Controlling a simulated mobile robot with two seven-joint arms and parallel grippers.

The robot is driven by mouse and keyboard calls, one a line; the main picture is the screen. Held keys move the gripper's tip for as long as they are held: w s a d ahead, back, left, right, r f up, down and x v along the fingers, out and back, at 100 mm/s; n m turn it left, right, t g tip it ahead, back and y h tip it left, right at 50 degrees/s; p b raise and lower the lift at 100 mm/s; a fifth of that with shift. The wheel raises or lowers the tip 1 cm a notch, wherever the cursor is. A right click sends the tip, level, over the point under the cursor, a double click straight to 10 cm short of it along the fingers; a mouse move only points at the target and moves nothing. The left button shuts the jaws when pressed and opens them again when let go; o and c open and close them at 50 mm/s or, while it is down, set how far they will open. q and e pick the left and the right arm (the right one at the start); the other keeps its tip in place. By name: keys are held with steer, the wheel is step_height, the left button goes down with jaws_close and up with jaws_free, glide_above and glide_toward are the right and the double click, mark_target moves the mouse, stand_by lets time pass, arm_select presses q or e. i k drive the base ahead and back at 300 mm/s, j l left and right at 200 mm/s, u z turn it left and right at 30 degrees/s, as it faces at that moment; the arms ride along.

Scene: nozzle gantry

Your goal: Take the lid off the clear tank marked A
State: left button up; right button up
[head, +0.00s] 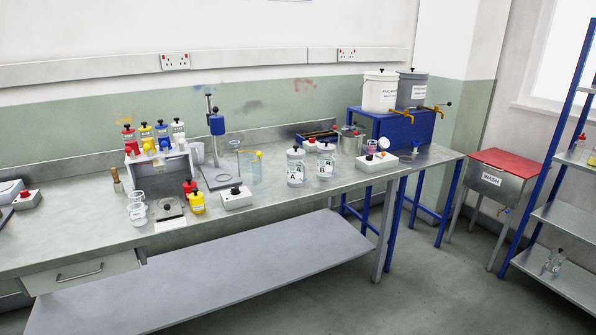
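A clear tank (296,177) with a label that appears to read A stands upright on the metal bench, right of its middle. Its lid (295,152) is on top and has a small dark knob. A similar clear tank (326,168), with a label that looks like B, stands just to its right with its own lid on. Neither of my grippers is in view, and nothing touches the tank.
The bench (290,205) is clear in front of the tanks.

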mark_target(296, 151)
steer(key=i+l+u, duration=0.2)
steer(key=i+l, duration=0.3)
steer(key=i, duration=0.45)
steer(key=i+l+u, duration=0.15)
steer(key=i+l, duration=0.55)
steer(key=i, duration=0.2)
steer(key=i+l+u, duration=0.2)
steer(key=i+l, duration=0.55)
steer(key=i, duration=0.1)
